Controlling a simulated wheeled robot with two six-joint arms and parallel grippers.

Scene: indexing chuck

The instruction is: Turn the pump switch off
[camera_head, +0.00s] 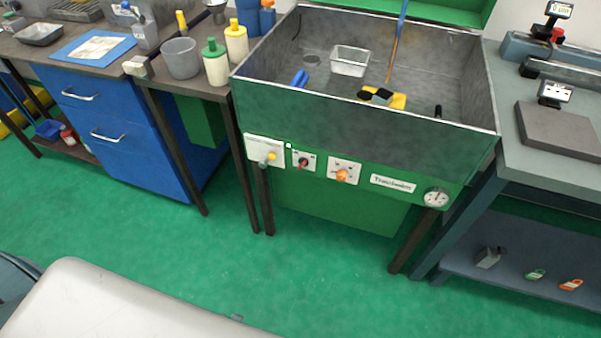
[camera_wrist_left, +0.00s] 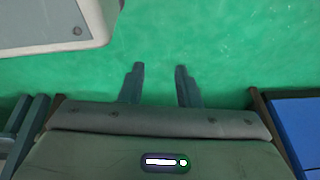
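The green parts washer (camera_head: 300,120) stands in the middle of the head view. Its front panel carries a white plate with a yellow knob (camera_head: 271,156), a small plate with a dark and red switch (camera_head: 303,161), and a plate with an orange knob (camera_head: 341,175). The labels are too small to read, so I cannot tell which is the pump switch or its position. My left gripper (camera_wrist_left: 159,76) shows in the left wrist view, fingers apart and empty above green floor. It is away from the panel. My right gripper is not in view.
A round gauge (camera_head: 436,197) sits at the panel's right end. The basin holds a metal basket (camera_head: 350,61) and a brush. A blue cabinet (camera_head: 130,125) stands left, a grey workbench (camera_head: 545,150) right. Green floor (camera_head: 200,250) before the washer is clear.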

